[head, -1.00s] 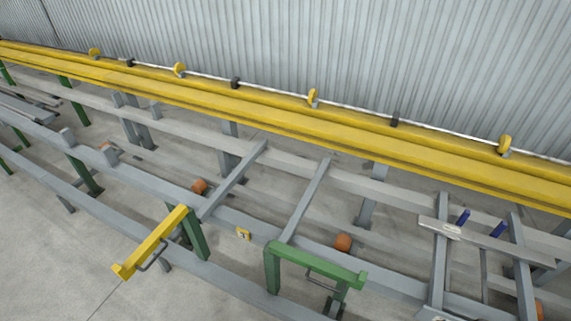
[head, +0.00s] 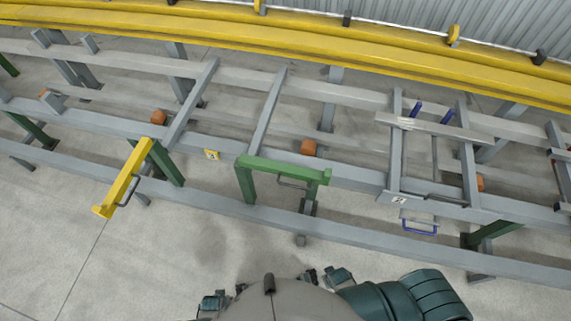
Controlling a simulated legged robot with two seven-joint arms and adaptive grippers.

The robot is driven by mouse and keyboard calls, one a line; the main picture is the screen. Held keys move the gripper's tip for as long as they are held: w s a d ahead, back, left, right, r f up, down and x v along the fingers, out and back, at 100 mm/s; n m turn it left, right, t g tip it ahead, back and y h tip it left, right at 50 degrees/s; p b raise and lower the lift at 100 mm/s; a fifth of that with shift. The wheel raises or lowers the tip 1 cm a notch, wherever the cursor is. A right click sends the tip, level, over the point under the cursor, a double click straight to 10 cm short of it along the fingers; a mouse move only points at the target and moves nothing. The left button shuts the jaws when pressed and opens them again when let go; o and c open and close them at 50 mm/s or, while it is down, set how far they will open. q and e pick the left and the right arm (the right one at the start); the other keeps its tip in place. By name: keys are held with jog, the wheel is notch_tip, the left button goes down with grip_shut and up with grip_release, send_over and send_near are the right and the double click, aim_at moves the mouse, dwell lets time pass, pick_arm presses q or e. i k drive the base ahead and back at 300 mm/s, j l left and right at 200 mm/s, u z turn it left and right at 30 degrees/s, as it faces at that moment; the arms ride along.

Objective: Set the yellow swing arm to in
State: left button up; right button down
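The yellow swing arm (head: 123,180) is at the left of the head view. It is joined to the top of a green post (head: 166,163) on the near side of the table. It points out from the table toward the open floor, across the line of the rails, with a dark handle bar along its side. The green swing arm (head: 283,169), right of it, lies along the near rail instead. I can make out no gripper fingers. Only parts of my own body show at the bottom edge, well apart from the yellow arm.
The grey rail frame (head: 340,185) runs across the view, with a yellow beam (head: 300,45) behind it. A blue handle (head: 420,229) hangs at the right. The concrete floor (head: 150,260) before the yellow arm is clear.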

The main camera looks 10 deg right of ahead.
aim_at(107, 209)
jog(key=u, duration=0.4)
jog(key=j+u, duration=0.15)
jog(key=u, duration=0.2)
jog(key=j+u, duration=0.1)
jog(key=u, duration=0.3)
